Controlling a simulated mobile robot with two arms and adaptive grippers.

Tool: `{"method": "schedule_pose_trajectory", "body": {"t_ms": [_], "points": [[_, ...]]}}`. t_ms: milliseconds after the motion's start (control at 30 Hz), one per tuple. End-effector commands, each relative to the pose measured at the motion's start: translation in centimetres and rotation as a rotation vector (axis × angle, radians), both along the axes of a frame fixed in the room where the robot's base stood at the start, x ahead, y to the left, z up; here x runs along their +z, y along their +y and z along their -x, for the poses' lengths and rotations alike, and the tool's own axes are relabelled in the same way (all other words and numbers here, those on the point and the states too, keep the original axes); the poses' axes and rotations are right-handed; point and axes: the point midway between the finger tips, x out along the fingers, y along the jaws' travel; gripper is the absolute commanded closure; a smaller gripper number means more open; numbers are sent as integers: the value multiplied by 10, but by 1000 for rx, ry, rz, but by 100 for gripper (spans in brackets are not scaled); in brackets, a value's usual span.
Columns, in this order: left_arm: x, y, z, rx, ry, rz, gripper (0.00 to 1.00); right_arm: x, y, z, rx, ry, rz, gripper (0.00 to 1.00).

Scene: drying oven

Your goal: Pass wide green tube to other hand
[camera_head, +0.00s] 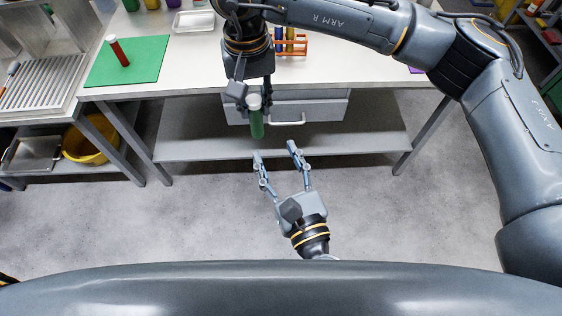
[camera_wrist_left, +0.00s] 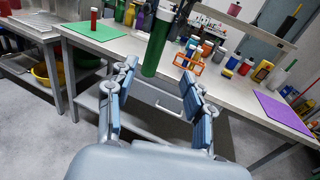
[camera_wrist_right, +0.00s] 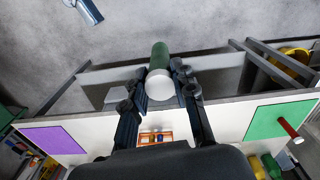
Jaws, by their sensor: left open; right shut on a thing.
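The wide green tube (camera_head: 257,122) has a white cap and hangs upright in front of the table's front edge. My right gripper (camera_head: 255,98) is shut on its upper part, near the cap. In the right wrist view the tube (camera_wrist_right: 160,58) sits between the right fingers (camera_wrist_right: 162,85). My left gripper (camera_head: 276,152) is open and empty, below the tube and nearer to me. In the left wrist view the tube's lower end (camera_wrist_left: 154,55) shows beyond and between the open left fingers (camera_wrist_left: 155,88), apart from them.
The white table (camera_head: 190,60) holds a green mat (camera_head: 140,68) with a red tube (camera_head: 118,50), an orange rack (camera_head: 296,44) and a metal tray (camera_head: 194,21). A drawer (camera_head: 320,110) hangs under it. A yellow basin (camera_head: 88,142) is at left.

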Motion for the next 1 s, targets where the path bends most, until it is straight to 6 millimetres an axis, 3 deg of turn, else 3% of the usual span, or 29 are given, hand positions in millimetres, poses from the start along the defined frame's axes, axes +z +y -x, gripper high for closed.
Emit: {"method": "schedule_pose_trajectory", "body": {"t_ms": [300,500,700,1000], "points": [[2,22,-58,1,-6,-7,48,0,0,0,0,0,0,91],[1,32,-85,-1,-4,-7,48,0,0,0,0,0,0,91],[0,37,-98,-1,-3,-7,48,0,0,0,0,0,0,91],[0,37,-99,-1,-2,-7,50,0,0,0,0,0,0,91]]}}
